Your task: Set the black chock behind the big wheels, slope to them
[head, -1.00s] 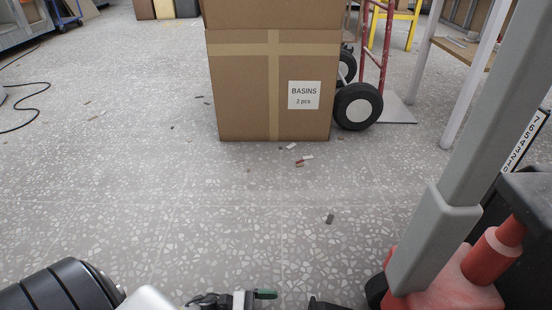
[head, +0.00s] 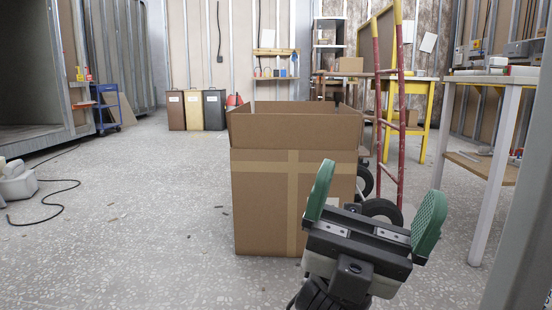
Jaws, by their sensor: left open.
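The red hand truck (head: 402,140) stands upright behind the right side of a large cardboard box. Its big black wheels show low at the box's right edge: the near wheel (head: 383,206) is partly hidden by my left gripper, and the far wheel (head: 366,179) is partly behind the box. My left gripper (head: 378,192) is raised in front of the box and near wheel in the picture, its two green fingers wide apart with nothing between them. I cannot make out the black chock. My right gripper is not in view.
The open-topped cardboard box (head: 262,205) blocks the middle. A white-legged workbench (head: 494,180) stands at right, a yellow-legged table (head: 424,120) behind. Coloured cases (head: 191,110) stand at the back wall. A black cable (head: 62,187) lies at left. The left floor is mostly clear.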

